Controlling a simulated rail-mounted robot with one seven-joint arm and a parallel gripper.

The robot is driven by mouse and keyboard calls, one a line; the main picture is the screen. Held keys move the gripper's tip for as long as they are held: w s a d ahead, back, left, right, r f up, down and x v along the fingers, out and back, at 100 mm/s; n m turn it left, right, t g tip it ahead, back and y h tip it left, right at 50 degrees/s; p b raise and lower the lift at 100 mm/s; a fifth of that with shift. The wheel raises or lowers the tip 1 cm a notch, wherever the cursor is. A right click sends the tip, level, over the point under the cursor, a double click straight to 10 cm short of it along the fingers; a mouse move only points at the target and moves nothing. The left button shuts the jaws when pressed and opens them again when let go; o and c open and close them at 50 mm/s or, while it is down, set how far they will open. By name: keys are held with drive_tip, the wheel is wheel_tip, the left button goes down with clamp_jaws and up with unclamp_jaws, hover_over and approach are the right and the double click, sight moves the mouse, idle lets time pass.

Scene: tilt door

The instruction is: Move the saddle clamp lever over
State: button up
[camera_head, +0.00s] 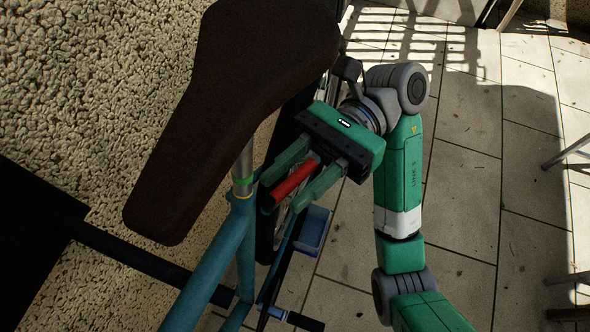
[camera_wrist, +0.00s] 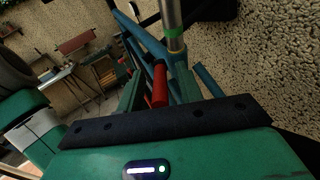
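The red saddle clamp lever (camera_head: 293,180) sits beside the blue bicycle frame (camera_head: 216,252), just below the seat post (camera_head: 243,165). It also shows in the wrist view (camera_wrist: 160,86), below a green band on the post. The brown saddle (camera_head: 232,95) is above and to the left of it in the head view. My gripper (camera_head: 285,190) is open, with one green finger on each side of the lever. Gaps show between the lever and both fingers. The lever's joint at the frame is partly hidden.
A rough pebbled wall (camera_head: 90,90) stands close behind the bicycle. A dark bar (camera_head: 130,257) crosses at the lower left. A small blue tray (camera_head: 312,232) lies below my gripper. The tiled floor (camera_head: 470,190) to the right is mostly clear. A workbench (camera_wrist: 66,78) shows in the wrist view.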

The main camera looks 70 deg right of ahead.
drive_tip(key=b+v, duration=0.1)
drive_tip(key=v, duration=0.7)
drive_tip(key=shift+c, duration=0.5)
